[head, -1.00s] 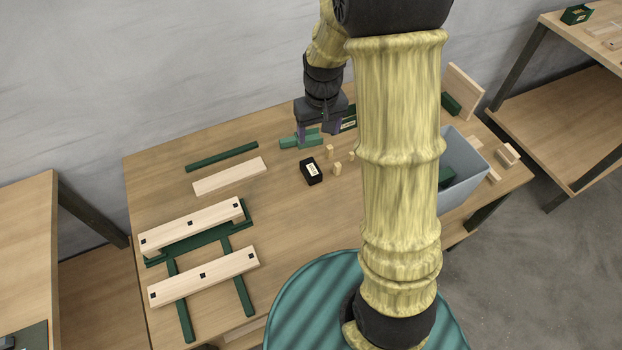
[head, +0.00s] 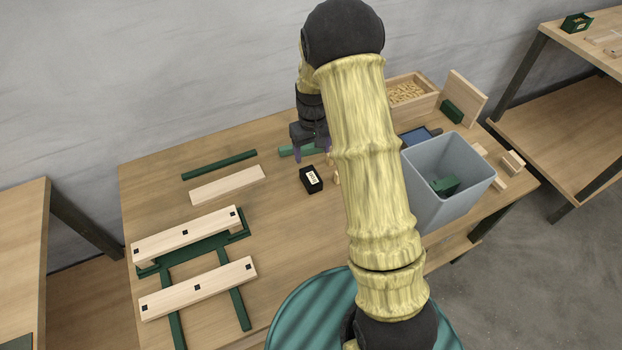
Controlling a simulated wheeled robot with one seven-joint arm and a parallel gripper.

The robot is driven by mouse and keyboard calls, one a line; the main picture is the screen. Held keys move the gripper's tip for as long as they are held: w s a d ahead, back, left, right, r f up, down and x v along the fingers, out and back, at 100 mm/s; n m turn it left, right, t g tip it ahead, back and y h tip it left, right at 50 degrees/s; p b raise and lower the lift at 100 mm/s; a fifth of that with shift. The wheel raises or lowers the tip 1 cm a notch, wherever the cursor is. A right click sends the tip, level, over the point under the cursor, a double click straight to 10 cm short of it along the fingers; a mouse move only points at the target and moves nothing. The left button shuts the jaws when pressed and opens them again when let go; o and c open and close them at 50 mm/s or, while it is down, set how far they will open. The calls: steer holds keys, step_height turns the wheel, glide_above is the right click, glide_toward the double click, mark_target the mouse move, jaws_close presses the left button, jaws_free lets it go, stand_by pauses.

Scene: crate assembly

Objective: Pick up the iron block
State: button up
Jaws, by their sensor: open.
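A small black block (head: 311,179) with a pale label lies on the table (head: 285,225) near its middle; it looks like the iron block, though I cannot read the label. My gripper (head: 312,153) points down above the table just behind the black block in the picture. Its purple-tipped fingers are apart with nothing seen between them. I cannot tell its exact height. A green tool-like piece (head: 287,151) lies behind the gripper and is partly hidden by it.
My arm hides the table right of the block; a small wooden piece (head: 336,178) shows at its edge. A grey bin (head: 425,190) holds a green piece. A wooden box (head: 425,108) of pegs stands behind. Pale boards and a green frame (head: 240,305) lie left.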

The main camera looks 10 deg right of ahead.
mark_target(311, 175)
step_height(311, 175, down, 8)
steer(key=shift+f+p, duration=0.1)
steer(key=shift+p, duration=0.25)
steer(key=shift+a, duration=0.1)
steer(key=shift+w+f+p, duration=0.2)
steer(key=shift+f+p, duration=0.1)
steer(key=shift+f, duration=0.95)
steer(key=shift+w+f+p, duration=0.15)
steer(key=shift+f+p, duration=0.1)
steer(key=shift+f, duration=1)
steer(key=shift+c, duration=0.4)
jaws_close()
